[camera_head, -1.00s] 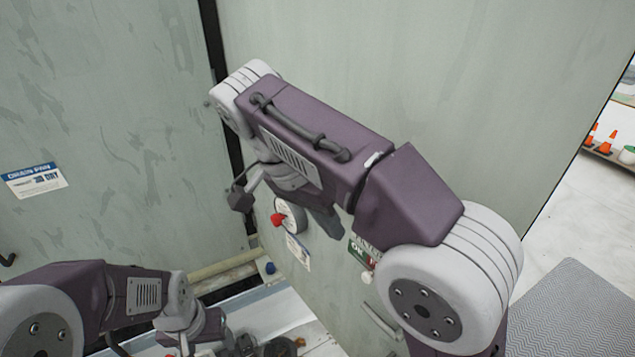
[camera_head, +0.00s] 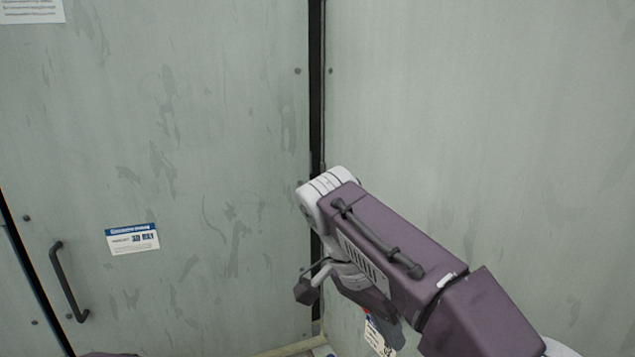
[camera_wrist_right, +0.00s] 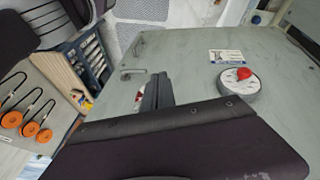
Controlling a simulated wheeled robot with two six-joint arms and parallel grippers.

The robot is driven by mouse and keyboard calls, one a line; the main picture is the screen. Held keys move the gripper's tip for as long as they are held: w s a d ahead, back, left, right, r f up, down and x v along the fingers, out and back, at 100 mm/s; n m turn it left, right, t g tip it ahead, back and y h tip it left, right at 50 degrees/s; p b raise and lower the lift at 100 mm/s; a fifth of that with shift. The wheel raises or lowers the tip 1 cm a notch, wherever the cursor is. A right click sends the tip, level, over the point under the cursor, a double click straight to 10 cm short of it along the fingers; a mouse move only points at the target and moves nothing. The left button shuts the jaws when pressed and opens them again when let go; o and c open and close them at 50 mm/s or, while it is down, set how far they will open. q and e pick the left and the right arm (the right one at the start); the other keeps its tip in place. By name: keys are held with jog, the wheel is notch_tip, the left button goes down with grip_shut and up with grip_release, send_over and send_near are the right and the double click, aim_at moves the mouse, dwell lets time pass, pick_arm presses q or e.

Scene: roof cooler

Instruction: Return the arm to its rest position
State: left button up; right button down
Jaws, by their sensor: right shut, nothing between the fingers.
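My right arm (camera_head: 410,240) reaches in from the lower right of the head view, in front of a grey-green panel. My right gripper (camera_head: 388,330) hangs low under the arm and is partly hidden by it. In the right wrist view, its dark grey fingers (camera_wrist_right: 157,93) are together with nothing between them, in front of the panel face. I cannot tell the exact gap to the panel. My left gripper is outside the head view; only a sliver of purple shows at the bottom left edge.
A left panel (camera_head: 180,130) has a black handle (camera_head: 68,282) and a blue-white label (camera_head: 132,239). A dark vertical seam (camera_head: 317,100) divides it from the right panel (camera_head: 480,110). A round dial with a red knob (camera_wrist_right: 238,84) and orange tools (camera_wrist_right: 30,129) show in the wrist view.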

jog(key=s+d+f+g+y+b, duration=0.1)
jog(key=s+d+f+b, duration=0.2)
jog(key=f, duration=0.7)
jog(key=s+d+f+n+g+b, duration=0.1)
jog(key=d+f+b, duration=0.2)
jog(key=f+b, duration=0.45)
jog(key=s+d+f+g+y+b, duration=0.1)
jog(key=s+d+f+b, duration=0.15)
jog(key=f, duration=0.95)
notch_tip(320, 180, down, 13)
jog(key=w+a+n+t+y+b, duration=0.1)
jog(key=a+n+t+y, duration=0.1)
jog(key=n, duration=0.7)
jog(key=shift+f+t+y, duration=0.2)
jog(key=shift+t+y, duration=0.3)
jog(key=shift+t, duration=0.6)
